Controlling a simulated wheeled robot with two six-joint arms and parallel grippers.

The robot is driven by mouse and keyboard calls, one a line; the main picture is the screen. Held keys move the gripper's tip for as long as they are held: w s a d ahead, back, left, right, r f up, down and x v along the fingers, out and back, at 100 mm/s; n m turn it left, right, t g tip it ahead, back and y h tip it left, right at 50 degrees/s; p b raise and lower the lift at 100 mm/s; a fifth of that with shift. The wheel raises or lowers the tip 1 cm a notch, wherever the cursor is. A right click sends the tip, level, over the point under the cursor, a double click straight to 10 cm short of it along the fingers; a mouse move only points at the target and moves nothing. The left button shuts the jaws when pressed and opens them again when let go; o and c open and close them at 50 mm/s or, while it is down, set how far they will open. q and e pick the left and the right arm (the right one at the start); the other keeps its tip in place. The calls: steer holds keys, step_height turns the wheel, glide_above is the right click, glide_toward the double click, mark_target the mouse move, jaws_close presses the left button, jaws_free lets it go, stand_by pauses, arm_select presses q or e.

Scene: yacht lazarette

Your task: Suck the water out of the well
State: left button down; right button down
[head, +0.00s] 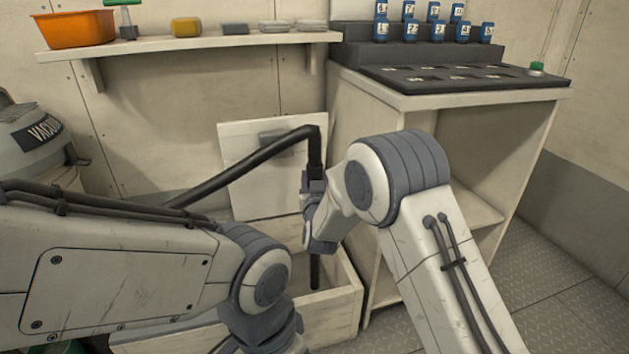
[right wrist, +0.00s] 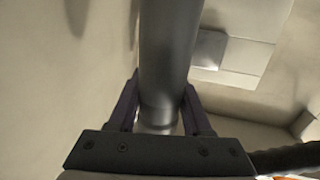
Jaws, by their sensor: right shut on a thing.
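The vacuum (head: 35,140) stands at the far left, partly cut off by the picture edge. Its black hose (head: 245,160) arcs right to a suction tube. My right gripper (head: 316,205) is shut on this tube; the grey tube (right wrist: 168,55) also runs between its fingers in the right wrist view. The tube stands about upright, and its dark lower end (head: 315,270) reaches down inside the well (head: 345,310), a pale open box. My arms hide much of the well, and I cannot see water. My left arm crosses the lower left; its gripper is out of view.
A pale hatch panel (head: 240,190) leans up behind the well. A wall shelf (head: 200,42) holds an orange bin (head: 75,29), a yellow sponge (head: 186,27) and small boxes. A cabinet (head: 480,100) with blue numbered items stands right. Floor at far right is clear.

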step_height(320, 180, up, 14)
steer(key=p, duration=0.9)
steer(key=shift+f, duration=0.15)
